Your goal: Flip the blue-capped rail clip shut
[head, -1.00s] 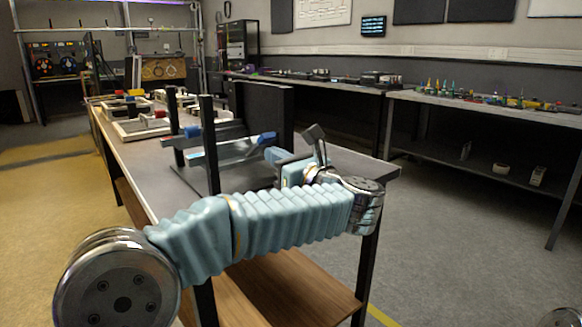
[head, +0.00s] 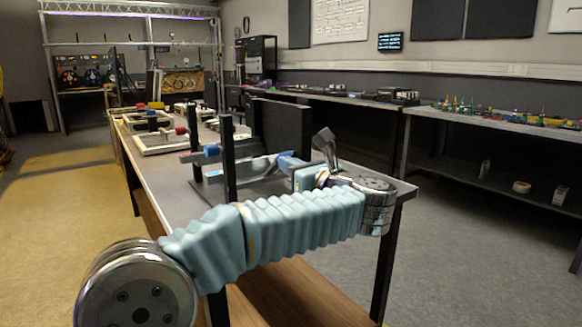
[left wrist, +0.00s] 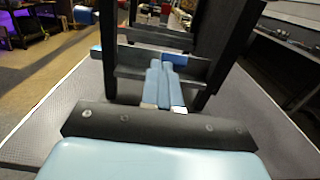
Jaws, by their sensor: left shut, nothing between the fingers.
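On the near bench, a grey rail (head: 256,168) runs between dark upright posts. A blue cap (head: 211,150) shows at its left, beside the front post; a blue end also shows in the left wrist view (left wrist: 97,50). My left gripper (head: 287,161) is at the rail's right part, its light-blue fingers pointing left. In the left wrist view its fingers (left wrist: 163,68) are together and empty, reaching over the grey rail between the dark posts. Another blue part shows by the fingertips; I cannot tell whether they touch it or whether the clip is shut. My right gripper is out of view.
Dark posts and a black panel (head: 283,130) stand close around my left gripper. Frames with red and yellow parts (head: 160,137) lie farther along the bench (head: 172,192). A side bench (head: 480,127) holds small parts. The floor at right is open.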

